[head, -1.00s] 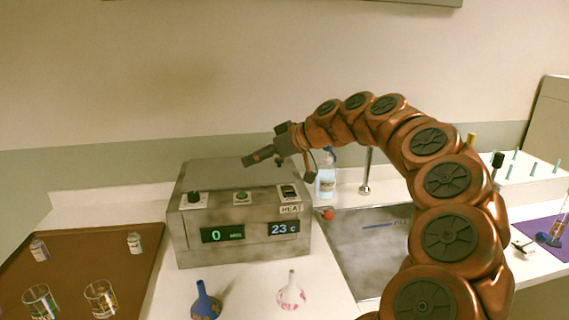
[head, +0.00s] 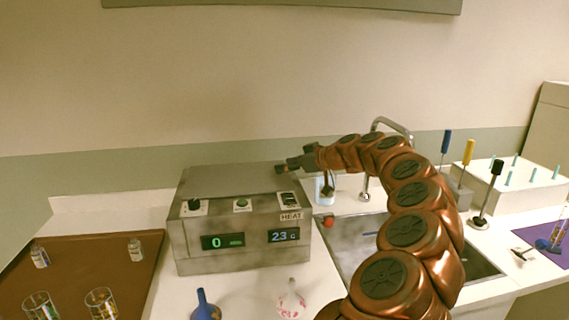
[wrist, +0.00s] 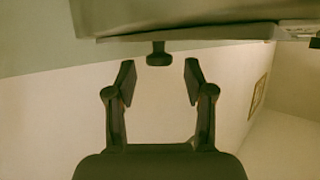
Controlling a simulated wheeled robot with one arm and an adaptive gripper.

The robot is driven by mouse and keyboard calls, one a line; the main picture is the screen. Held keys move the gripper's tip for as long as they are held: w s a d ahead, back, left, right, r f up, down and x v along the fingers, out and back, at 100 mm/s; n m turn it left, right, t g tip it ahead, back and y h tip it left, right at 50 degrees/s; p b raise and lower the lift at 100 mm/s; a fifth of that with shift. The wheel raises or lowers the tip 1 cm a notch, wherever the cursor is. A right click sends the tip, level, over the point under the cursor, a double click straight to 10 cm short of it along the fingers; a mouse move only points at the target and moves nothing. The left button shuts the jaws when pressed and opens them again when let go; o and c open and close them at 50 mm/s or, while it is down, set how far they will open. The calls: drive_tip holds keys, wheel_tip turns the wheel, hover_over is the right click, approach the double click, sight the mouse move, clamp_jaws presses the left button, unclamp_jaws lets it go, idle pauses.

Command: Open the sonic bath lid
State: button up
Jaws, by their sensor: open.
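The sonic bath (head: 258,240) is a grey metal box on the counter, with lit displays on its front reading 0 and 23 C. Its flat lid (head: 225,180) looks shut. In the wrist view the underside or edge of a grey part, likely the lid (wrist: 180,22), spans the top, with a small dark knob (wrist: 159,56) sticking out from it. My gripper (head: 281,168) is at the bath's back right corner. In the wrist view my gripper (wrist: 160,72) is open and empty, its fingertips either side of the knob, apart from it.
A soap bottle (head: 324,190) and a faucet (head: 366,188) stand right of the bath, by the sink (head: 345,238). A brown tray (head: 85,265) with vials and beakers lies left.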

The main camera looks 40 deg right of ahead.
drive_tip(key=shift+w+a+f, duration=0.2)
drive_tip(key=shift+w+f, duration=0.05)
drive_tip(key=shift+w, duration=0.4)
clamp_jaws()
